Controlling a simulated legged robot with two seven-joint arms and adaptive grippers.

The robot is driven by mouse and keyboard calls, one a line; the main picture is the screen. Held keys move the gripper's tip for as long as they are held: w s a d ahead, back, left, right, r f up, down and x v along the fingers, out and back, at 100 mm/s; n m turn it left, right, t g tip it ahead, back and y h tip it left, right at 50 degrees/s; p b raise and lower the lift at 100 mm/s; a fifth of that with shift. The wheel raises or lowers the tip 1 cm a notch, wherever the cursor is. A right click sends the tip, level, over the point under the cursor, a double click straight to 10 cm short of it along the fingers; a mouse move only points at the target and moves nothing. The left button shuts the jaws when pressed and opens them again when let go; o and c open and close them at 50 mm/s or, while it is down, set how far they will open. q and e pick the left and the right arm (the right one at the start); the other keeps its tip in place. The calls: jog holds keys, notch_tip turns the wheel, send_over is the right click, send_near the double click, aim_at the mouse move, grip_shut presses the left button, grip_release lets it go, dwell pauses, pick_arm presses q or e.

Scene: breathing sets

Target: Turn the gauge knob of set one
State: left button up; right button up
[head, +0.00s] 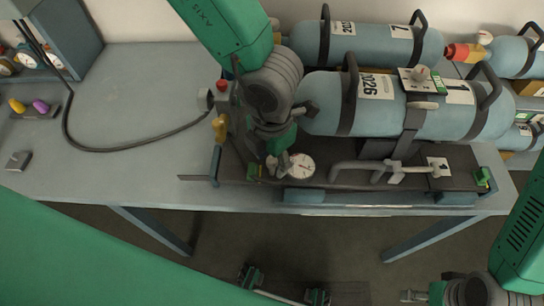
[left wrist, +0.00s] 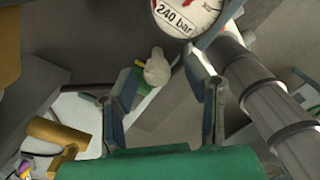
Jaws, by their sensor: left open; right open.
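Set one, with the large blue cylinder marked 2026 (head: 376,87), lies on a dark backplate on the table. Its round white gauge (head: 300,166) is at the plate's front left; the gauge also shows at the top of the left wrist view (left wrist: 188,14), marked 240 bar. A pale knob (left wrist: 157,68) is beside the gauge. My left gripper (head: 277,163) is open and points down at the knob. In the left wrist view the knob appears between its fingers, nearer the left one; contact is unclear. My right gripper (head: 410,297) is open at the bottom right, away from the set.
A yellow knob (head: 219,127) and a red button (head: 222,86) are left of the cylinder. A black hose (head: 115,149) crosses the table (head: 130,75). More blue cylinders (head: 385,46) lie behind. The left tabletop is mostly clear.

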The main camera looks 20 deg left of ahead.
aim_at(271, 161)
pick_arm(q)
notch_tip(271, 161, up, 12)
jog(key=shift+f, duration=0.2)
dwell(0.4)
